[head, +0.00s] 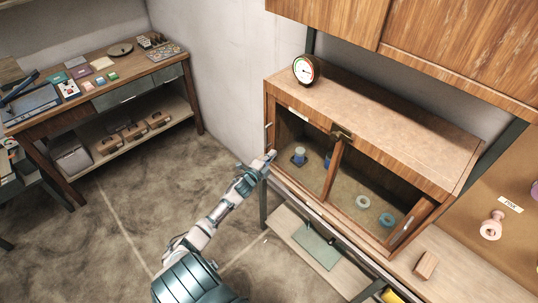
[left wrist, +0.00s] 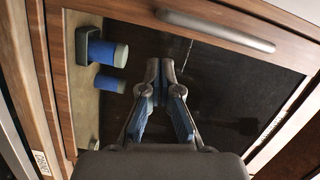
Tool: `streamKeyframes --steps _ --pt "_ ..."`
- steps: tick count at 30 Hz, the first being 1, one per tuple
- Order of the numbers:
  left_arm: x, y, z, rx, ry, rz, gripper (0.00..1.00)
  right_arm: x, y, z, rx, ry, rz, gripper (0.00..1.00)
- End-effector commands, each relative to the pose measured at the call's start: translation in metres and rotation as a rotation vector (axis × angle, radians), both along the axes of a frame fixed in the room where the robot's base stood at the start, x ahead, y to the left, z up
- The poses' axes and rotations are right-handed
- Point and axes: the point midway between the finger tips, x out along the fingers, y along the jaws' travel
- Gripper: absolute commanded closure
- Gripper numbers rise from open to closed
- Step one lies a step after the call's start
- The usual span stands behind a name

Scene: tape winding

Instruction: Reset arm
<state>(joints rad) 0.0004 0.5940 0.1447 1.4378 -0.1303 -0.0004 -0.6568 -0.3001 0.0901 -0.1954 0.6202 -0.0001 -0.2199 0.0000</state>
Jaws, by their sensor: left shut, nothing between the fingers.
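My left gripper (head: 270,156) is shut and empty at the left front edge of the wooden cabinet (head: 390,110). In the left wrist view, the left gripper (left wrist: 160,66) has its fingertips together in front of a dark panel (left wrist: 225,85) with a metal handle (left wrist: 215,30). Inside the cabinet are a blue spool on a dark holder (head: 299,156), a second blue spool (head: 328,160), a pale ring (head: 363,201) and a teal ring (head: 387,219). Two blue pieces (left wrist: 108,52) also show in the left wrist view. My right gripper is not seen.
A round gauge (head: 305,69) stands on the cabinet. A wooden block (head: 426,265) and a pale turned wooden piece (head: 492,226) lie at the right. A workbench (head: 100,85) with small items stands at the left. The floor between is clear.

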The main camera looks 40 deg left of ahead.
Motion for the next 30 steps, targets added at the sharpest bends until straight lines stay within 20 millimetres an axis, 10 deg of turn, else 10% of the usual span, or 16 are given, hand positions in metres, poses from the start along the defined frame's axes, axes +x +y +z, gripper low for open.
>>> streamKeyframes --steps 12,24,30 --pt "-0.078 -0.013 -0.003 -0.008 0.003 -0.004 1.0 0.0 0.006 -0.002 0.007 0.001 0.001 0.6" --pt "-0.088 -0.024 0.003 -0.002 0.002 -0.004 1.0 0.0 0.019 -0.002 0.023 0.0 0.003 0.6" --pt "-0.101 -0.024 -0.065 -0.122 0.1 0.039 1.0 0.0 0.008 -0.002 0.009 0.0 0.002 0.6"
